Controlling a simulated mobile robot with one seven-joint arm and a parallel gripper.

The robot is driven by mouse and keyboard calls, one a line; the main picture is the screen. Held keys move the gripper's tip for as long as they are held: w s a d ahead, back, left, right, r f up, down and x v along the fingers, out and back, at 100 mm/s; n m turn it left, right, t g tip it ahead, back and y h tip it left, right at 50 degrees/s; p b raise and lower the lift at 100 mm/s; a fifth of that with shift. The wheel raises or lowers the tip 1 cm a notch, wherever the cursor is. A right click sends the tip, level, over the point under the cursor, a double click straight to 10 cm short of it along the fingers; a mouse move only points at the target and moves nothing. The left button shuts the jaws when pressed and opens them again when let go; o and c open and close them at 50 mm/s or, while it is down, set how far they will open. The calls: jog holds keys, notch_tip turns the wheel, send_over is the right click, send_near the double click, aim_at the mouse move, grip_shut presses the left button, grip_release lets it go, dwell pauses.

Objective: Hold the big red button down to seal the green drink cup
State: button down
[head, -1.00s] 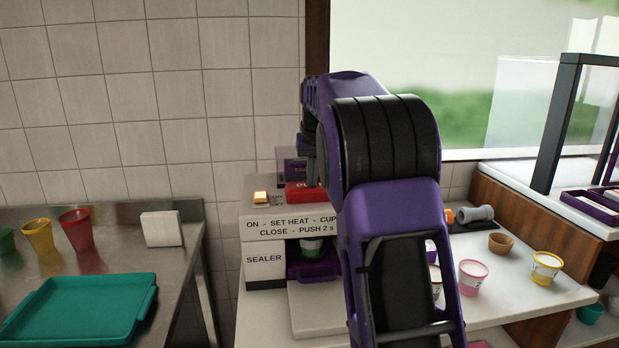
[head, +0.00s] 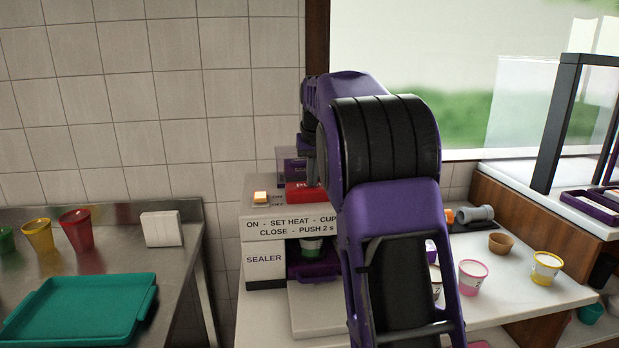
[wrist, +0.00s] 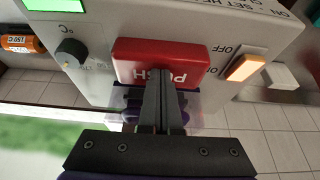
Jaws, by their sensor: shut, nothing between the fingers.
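The big red button (wrist: 158,62), marked PUSH, is on top of the sealer; it also shows in the head view (head: 300,193), partly behind my arm. My gripper (wrist: 160,75) is shut and empty, its fingertips at the button's near edge in the wrist view. The picture does not settle whether they press it. The green drink cup (head: 311,246) sits inside the sealer (head: 265,259), in the opening under the sign, above a purple drawer (head: 315,268). Only part of the cup shows.
An orange lit ON/OFF switch (wrist: 246,67) is beside the button. A dark heat knob (wrist: 71,52) and a green display (wrist: 55,5) are on the other side. A pink cup (head: 473,277) and a yellow cup (head: 545,267) stand on the right counter. A teal tray (head: 80,305) lies at left.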

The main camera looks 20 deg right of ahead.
jog(key=shift+s+f, duration=0.2)
jog(key=shift+f, duration=0.45)
jog(key=shift+s+a+r+b, duration=0.2)
jog(key=shift+s+b, duration=0.2)
jog(key=shift+s, duration=0.15)
jog(key=shift+s+a+r, duration=0.1)
jog(key=shift+s+r, duration=0.2)
jog(key=shift+s, duration=0.2)
jog(key=shift+s+a+r, duration=0.1)
jog(key=shift+s+r, duration=0.15)
jog(key=shift+s, duration=0.25)
jog(key=shift+r, duration=0.2)
notch_tip(320, 180, up, 8)
jog(key=p, duration=0.5)
jog(key=shift+s, duration=0.45)
